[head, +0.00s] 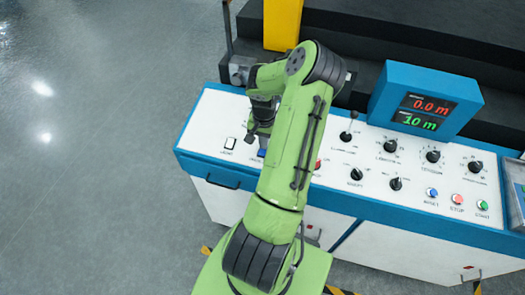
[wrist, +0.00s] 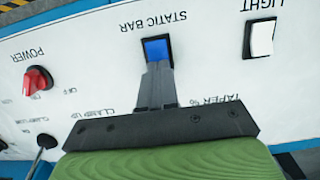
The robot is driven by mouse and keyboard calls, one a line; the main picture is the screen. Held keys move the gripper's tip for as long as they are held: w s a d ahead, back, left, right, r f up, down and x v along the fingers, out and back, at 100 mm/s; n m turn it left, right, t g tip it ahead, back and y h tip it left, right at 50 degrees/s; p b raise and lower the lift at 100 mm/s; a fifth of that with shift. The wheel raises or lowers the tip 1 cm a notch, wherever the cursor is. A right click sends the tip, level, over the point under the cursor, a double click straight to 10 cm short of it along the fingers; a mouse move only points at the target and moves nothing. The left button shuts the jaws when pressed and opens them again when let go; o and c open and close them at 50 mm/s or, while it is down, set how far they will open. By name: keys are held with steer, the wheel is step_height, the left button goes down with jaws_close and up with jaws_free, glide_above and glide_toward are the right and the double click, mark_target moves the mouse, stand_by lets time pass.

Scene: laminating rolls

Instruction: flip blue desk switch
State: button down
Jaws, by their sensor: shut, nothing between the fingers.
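The blue switch (wrist: 156,49) is a small rocker in a dark frame on the white desk panel, under the label STATIC BAR, which reads upside down in the wrist view. In the head view a bit of the blue switch (head: 262,153) shows beside my arm. My gripper (wrist: 157,68) is shut and empty. Its fingertips are at the near edge of the blue switch in the wrist view; I cannot tell whether they touch it. In the head view my gripper (head: 262,130) is above the left part of the desk, partly hidden by my arm.
A white LIGHT switch (wrist: 262,38) sits to the right of the blue one in the wrist view. A red POWER knob (wrist: 37,80) is to the left. A blue display box (head: 425,98) and several knobs stand on the desk's right part. Open floor lies left.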

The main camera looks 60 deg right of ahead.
steer(key=shift+a+f, duration=0.1)
steer(key=shift+f, duration=0.05)
step_height(320, 180, up, 7)
steer(key=p, duration=0.5)
stand_by(0.4)
